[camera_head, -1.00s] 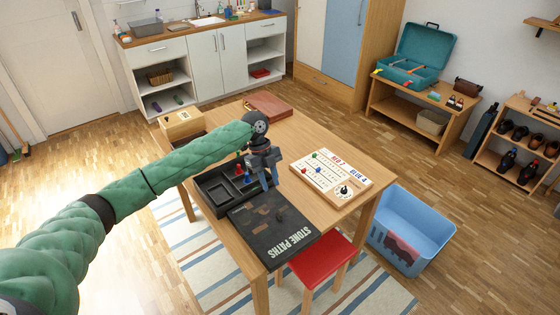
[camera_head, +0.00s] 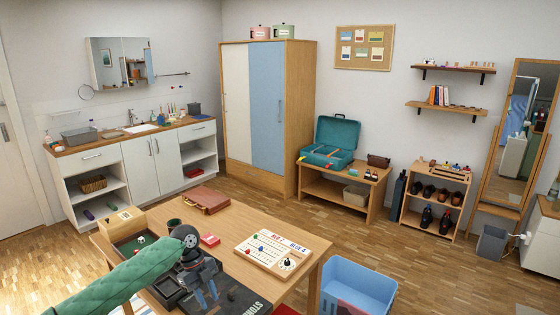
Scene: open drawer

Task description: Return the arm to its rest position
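My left arm comes in from the lower left, its green padded sleeve reaching over the wooden table (camera_head: 225,232). My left gripper (camera_head: 207,300) points down over the black game box, whose dark lid (camera_head: 240,300) shows beside it. The fingers look a little apart, but the view is too small and blurred to tell whether they hold anything. My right arm and gripper are not in view.
On the table stand a wooden box (camera_head: 125,221), a brown case (camera_head: 206,201), a red card box (camera_head: 210,240) and a white scoreboard (camera_head: 270,252). A blue bin (camera_head: 358,285) stands beside the table. Open floor lies to the right.

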